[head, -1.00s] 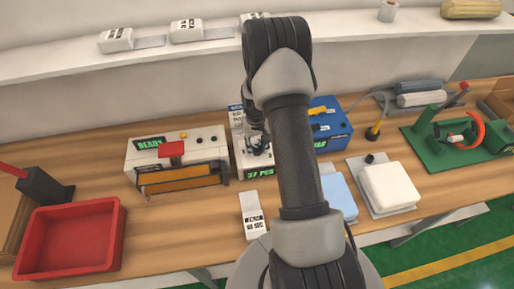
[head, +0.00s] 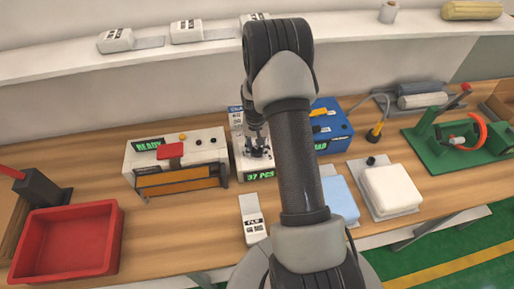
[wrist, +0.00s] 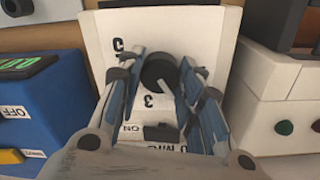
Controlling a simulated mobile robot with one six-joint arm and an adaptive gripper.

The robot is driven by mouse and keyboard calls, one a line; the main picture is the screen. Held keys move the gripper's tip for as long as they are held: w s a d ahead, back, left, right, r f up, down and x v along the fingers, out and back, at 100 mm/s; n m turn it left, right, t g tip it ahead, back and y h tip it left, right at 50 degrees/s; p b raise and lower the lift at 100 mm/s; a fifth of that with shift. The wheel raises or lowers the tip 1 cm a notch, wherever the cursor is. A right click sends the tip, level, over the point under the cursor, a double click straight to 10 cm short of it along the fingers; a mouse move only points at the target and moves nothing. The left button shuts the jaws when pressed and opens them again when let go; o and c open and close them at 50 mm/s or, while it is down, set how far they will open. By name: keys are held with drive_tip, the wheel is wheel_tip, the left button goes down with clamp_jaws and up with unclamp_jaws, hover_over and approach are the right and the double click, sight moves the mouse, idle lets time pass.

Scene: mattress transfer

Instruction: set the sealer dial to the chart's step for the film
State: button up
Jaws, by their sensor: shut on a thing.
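My gripper (head: 258,150) reaches down to the white unit (head: 240,150) in the middle of the bench. In the wrist view its fingers (wrist: 160,85) stand on both sides of a round black dial (wrist: 158,70) and are shut on it. The digit 3 and "ON" are printed beside the dial. A label ending in "0 MIC" is partly hidden by the gripper. The sealer with the "READY" display (head: 150,145) stands to the left.
A blue box (head: 335,130) stands right of the white unit, close to my gripper. A red tray (head: 75,240) is at the left front. A white pad (head: 390,188) and a green fixture (head: 450,135) are to the right.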

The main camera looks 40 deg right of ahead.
sight(256, 149)
drive_tip(key=o, duration=1.1)
wheel_tip(256, 149, up, 12)
drive_tip(key=shift+w+a, duration=0.1)
drive_tip(key=shift+a, duration=0.05)
idle(0.4)
